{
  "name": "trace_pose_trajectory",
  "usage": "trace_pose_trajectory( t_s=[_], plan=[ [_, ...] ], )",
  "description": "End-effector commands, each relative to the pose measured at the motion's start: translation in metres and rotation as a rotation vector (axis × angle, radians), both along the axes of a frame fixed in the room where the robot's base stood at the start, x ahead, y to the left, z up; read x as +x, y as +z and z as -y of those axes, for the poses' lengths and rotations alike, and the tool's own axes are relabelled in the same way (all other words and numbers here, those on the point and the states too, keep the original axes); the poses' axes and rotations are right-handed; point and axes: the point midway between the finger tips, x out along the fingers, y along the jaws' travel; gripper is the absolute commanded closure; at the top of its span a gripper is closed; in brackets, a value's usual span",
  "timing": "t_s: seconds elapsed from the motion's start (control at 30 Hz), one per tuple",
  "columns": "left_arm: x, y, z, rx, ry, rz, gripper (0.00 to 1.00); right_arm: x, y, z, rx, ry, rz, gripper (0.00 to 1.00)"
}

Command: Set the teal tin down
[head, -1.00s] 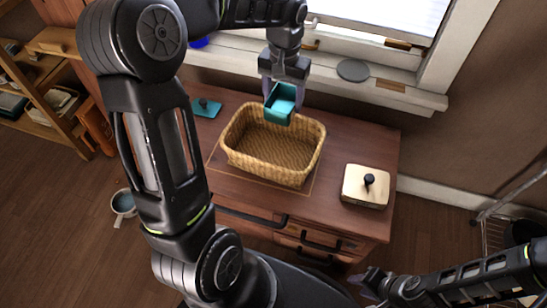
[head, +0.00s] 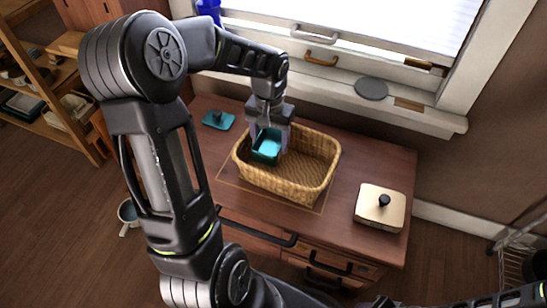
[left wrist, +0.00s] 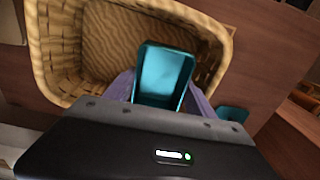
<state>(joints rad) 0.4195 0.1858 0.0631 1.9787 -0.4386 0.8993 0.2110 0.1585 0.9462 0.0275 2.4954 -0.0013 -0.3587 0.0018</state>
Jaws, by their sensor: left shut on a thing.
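The teal tin (head: 267,146) is an open box without its lid. My left gripper (head: 268,132) is shut on it and holds it at the left part of the wicker basket (head: 318,190), inside or just above the rim. In the left wrist view the tin (left wrist: 163,75) sits between the fingers, with the basket (left wrist: 205,25) around and below it. I cannot tell whether the tin touches the basket floor. A teal lid with a knob (head: 218,120) lies on the dresser left of the basket. My right gripper is out of view.
The basket stands on a wooden dresser (head: 345,215). A cream square tin with a black knob (head: 380,207) stands to its right. A window sill with a grey disc (head: 371,89) is behind. The dresser is clear between basket and cream tin.

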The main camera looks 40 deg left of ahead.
Motion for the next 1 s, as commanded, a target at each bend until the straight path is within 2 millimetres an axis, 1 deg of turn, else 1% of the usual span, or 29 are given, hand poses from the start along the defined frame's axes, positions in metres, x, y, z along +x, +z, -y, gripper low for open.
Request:
trace_pose_trajectory(
  t_s=[0.03, 0.07, 0.37, 0.47, 0.6, 0.7, 0.8, 1.0],
  plan=[
    [0.000, -0.006, 0.000, 0.000, 0.000, -0.001, 0.84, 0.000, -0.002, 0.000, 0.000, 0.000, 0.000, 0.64],
    [0.000, -0.007, 0.000, 0.000, 0.000, 0.000, 0.84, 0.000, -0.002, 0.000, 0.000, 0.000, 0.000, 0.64],
    [0.000, -0.008, 0.000, -0.001, 0.000, 0.001, 0.84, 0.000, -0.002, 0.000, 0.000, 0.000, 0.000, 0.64],
    [0.000, -0.017, 0.000, -0.001, 0.001, 0.000, 0.84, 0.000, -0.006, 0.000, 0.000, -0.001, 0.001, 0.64],
    [-0.001, -0.042, 0.000, -0.001, 0.001, -0.003, 0.84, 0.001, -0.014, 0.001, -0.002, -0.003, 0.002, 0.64],
    [0.000, -0.054, 0.000, -0.002, 0.000, -0.002, 0.84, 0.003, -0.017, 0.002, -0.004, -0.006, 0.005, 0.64],
    [0.000, -0.057, 0.000, -0.001, 0.000, 0.000, 0.84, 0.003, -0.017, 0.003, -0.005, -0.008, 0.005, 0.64],
    [0.000, -0.056, 0.000, -0.001, 0.000, 0.001, 0.84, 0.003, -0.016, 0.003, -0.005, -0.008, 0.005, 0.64]
  ],
)
